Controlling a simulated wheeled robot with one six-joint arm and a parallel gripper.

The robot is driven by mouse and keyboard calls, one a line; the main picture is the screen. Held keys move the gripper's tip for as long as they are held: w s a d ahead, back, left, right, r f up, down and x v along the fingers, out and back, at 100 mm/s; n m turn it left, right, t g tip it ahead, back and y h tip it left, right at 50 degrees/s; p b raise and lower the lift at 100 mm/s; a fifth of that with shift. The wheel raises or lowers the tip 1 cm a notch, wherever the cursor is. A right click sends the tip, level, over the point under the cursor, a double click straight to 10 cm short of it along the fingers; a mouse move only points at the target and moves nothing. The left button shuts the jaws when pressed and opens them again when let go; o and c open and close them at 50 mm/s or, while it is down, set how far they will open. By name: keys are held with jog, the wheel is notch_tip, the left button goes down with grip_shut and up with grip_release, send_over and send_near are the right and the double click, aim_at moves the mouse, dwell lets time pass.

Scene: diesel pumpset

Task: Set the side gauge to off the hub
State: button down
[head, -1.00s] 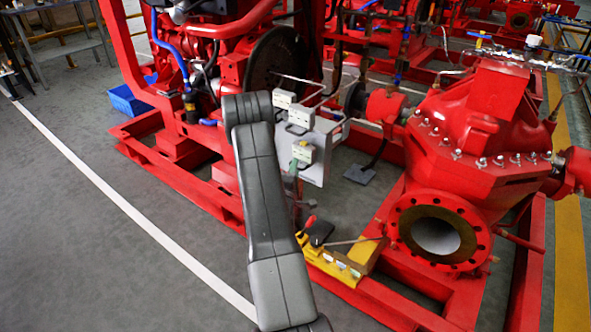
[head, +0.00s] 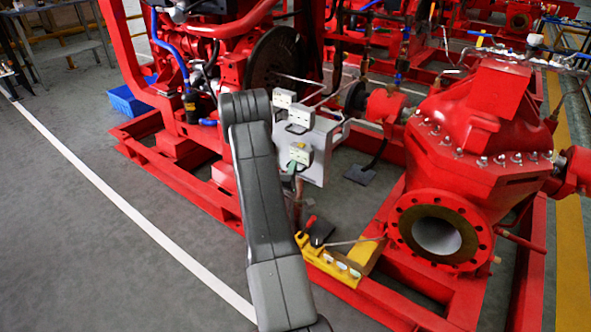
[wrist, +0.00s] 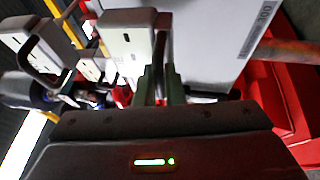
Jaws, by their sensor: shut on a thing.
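Several white boxes with dark handles are mounted on a pale grey panel (head: 318,165) beside the engine; I cannot tell by label which is the side gauge. The nearest, lowest box (head: 300,153) also shows in the wrist view (wrist: 126,38). My gripper (wrist: 164,80) is shut on the dark handle (wrist: 161,40) of this box. In the head view my arm hides most of the gripper (head: 293,170). Thin rods (head: 300,79) run near the dark flywheel (head: 272,62). A dark round coupling (head: 356,99), possibly the hub, stands behind the panel.
The red pump (head: 475,140) with its open flange (head: 436,236) stands at right. A yellow box-like part (head: 328,259) with a red-tipped lever sits on the red base frame below my gripper. Open grey floor lies at left.

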jog(key=shift+s+a, duration=0.1)
jog(key=shift+s, duration=0.05)
jog(key=shift+f, duration=0.1)
jog(key=c, duration=1.5)
grip_release()
jog(key=shift+a, duration=0.1)
jog(key=shift+c, duration=0.2)
jog(key=p+v, duration=0.1)
jog(key=v, duration=1.3)
jog(key=shift+p, duration=0.35)
